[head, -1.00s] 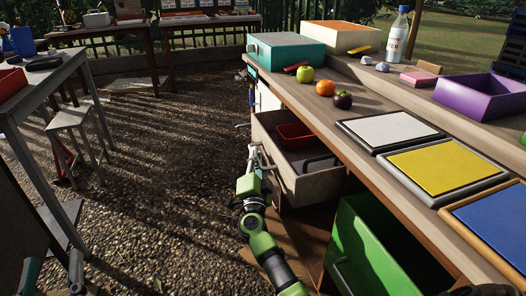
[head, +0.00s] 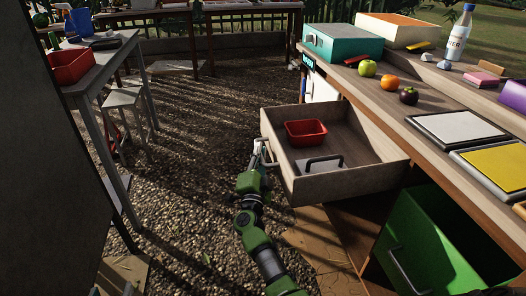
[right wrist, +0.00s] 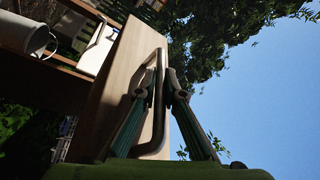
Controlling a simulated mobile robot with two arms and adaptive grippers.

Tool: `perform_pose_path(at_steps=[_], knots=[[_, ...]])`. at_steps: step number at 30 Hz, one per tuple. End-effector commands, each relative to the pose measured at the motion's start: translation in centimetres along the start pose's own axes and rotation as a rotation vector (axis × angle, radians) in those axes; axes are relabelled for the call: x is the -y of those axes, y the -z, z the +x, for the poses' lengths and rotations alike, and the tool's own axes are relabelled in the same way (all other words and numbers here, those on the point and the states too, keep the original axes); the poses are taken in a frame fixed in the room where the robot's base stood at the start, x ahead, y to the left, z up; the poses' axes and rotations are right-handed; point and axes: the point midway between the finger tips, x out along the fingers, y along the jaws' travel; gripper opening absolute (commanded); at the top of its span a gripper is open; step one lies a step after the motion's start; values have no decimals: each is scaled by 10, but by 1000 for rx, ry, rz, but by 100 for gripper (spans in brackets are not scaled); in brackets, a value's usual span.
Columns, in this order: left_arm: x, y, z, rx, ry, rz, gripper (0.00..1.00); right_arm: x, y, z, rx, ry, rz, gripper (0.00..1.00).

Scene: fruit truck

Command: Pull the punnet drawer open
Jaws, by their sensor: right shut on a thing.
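The wooden punnet drawer (head: 345,182) stands well out of the counter in the head view. A red punnet (head: 306,133) lies inside it. My right gripper (head: 262,162) is shut on the drawer's metal bar handle (head: 266,141) at the drawer's front. In the right wrist view the gripper (right wrist: 156,82) has a finger on each side of the handle (right wrist: 159,110), with the drawer front (right wrist: 126,75) behind.
A flat pale item with a dark handle (head: 318,163) also lies in the drawer. A green bin (head: 432,245) stands below the counter. The counter (head: 385,105) holds fruit and boxes. A stool (head: 124,100) and table (head: 98,70) stand left, with open gravel (head: 205,150) between.

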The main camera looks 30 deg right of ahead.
Motion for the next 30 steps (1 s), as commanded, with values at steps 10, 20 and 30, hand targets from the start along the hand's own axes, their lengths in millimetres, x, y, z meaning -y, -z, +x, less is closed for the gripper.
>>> perform_pose_path(at_steps=[10, 20, 30], knots=[[0, -1, 0, 6, 1, 0, 40, -2, -2, -1, 1, -4, 0, 0], [0, -1, 0, 5, 1, 0, 40, -1, -1, -1, 0, -2, 0, 26], [0, -1, 0, 6, 0, 0, 40, -1, -2, -16, 1, -2, 0, 26]])
